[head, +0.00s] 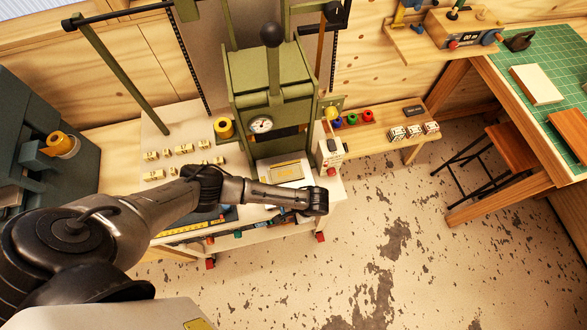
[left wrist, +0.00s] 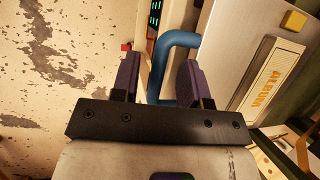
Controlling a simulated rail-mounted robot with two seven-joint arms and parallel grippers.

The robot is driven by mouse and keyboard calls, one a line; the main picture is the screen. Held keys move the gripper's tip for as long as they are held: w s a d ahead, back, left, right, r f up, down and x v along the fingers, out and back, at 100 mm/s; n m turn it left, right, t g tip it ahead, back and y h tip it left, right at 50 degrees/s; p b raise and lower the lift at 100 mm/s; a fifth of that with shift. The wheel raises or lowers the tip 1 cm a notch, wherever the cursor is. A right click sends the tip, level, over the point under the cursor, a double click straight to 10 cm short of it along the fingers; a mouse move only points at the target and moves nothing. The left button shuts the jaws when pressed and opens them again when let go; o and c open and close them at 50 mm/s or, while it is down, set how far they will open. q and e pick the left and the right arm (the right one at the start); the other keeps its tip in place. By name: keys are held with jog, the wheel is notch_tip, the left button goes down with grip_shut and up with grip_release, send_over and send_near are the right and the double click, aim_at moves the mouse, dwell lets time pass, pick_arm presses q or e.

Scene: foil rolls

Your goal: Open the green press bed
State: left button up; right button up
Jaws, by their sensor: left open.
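The green press (head: 270,90) stands on the bench in the head view, with a round gauge and a black ball-topped lever. Its pale bed (head: 262,178) is low at the front and carries a lettered plate (head: 287,170). The bed (left wrist: 213,65) and lettered plate (left wrist: 268,80) also show in the left wrist view. A bent blue handle (left wrist: 157,82) runs beside the bed there. My left gripper (left wrist: 159,72) is open, with its fingers on either side of the handle; I cannot tell whether they touch it. In the head view my left arm hides the fingers.
Small type blocks (head: 181,149) and a yellow roll (head: 224,128) lie left of the press. A workbench with a green mat (head: 535,100) stands at the right. The floor in front is clear.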

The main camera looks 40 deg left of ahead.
pick_arm(q)
jog(key=v, duration=1.3)
jog(key=shift+r, duration=0.35)
